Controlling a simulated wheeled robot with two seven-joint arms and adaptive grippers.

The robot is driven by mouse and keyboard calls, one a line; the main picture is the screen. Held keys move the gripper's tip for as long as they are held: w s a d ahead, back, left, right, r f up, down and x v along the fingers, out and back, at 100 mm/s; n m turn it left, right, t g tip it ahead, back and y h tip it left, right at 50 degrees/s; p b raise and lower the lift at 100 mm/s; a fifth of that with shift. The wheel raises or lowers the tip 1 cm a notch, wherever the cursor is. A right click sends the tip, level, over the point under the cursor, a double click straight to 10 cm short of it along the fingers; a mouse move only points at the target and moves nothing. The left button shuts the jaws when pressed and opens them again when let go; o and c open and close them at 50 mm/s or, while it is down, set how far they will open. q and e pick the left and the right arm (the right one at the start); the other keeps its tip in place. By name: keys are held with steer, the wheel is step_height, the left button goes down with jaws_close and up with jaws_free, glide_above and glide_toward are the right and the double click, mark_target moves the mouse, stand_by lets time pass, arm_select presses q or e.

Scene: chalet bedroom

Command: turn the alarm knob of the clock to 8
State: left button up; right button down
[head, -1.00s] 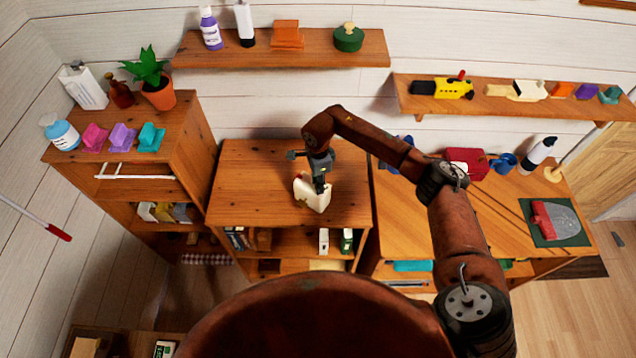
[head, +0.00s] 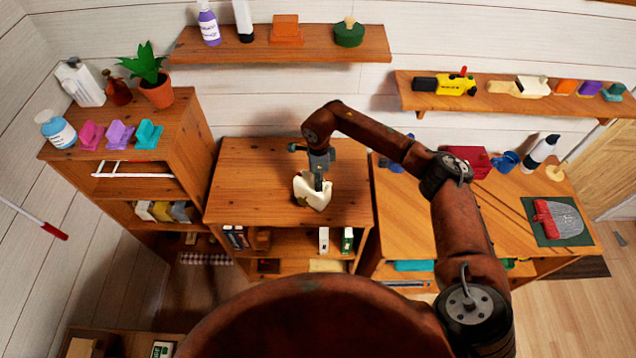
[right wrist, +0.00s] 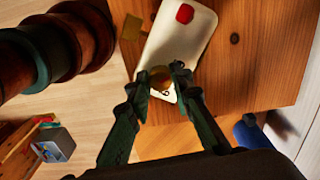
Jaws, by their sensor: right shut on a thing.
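The clock (head: 309,197) is a cream block-like body on top of the middle wooden cabinet (head: 245,190). In the right wrist view the clock (right wrist: 187,45) shows a red part near one end and a brass-coloured round knob (right wrist: 160,77) at its near end. My right gripper (right wrist: 163,82) has its two dark fingertips on either side of this knob and is shut on it. In the head view my right gripper (head: 319,180) is at the clock and partly covers it. The clock's dial markings cannot be read. My left gripper is not seen.
A shelf unit with a potted plant (head: 155,85) stands at the left. A desk at the right bears a red box (head: 466,160) and a dustpan-like item (head: 558,222). Two wall shelves hold small items. The cabinet top around the clock is bare.

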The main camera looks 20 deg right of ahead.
steer(key=m+b, duration=0.2)
steer(key=m, duration=0.1)
steer(key=shift+f+m, duration=0.15)
steer(key=shift+m, duration=0.15)
steer(key=m+b, duration=0.2)
steer(key=m, duration=0.1)
steer(key=shift+m, duration=0.3)
steer(key=m+b, duration=0.1)
steer(key=m, duration=0.2)
steer(key=shift+m, duration=0.3)
steer(key=shift+m+b, duration=0.5)
steer(key=shift+m, duration=1.7)
steer(key=shift+r, duration=0.2)
steer(key=c, duration=1.7)
jaws_free()
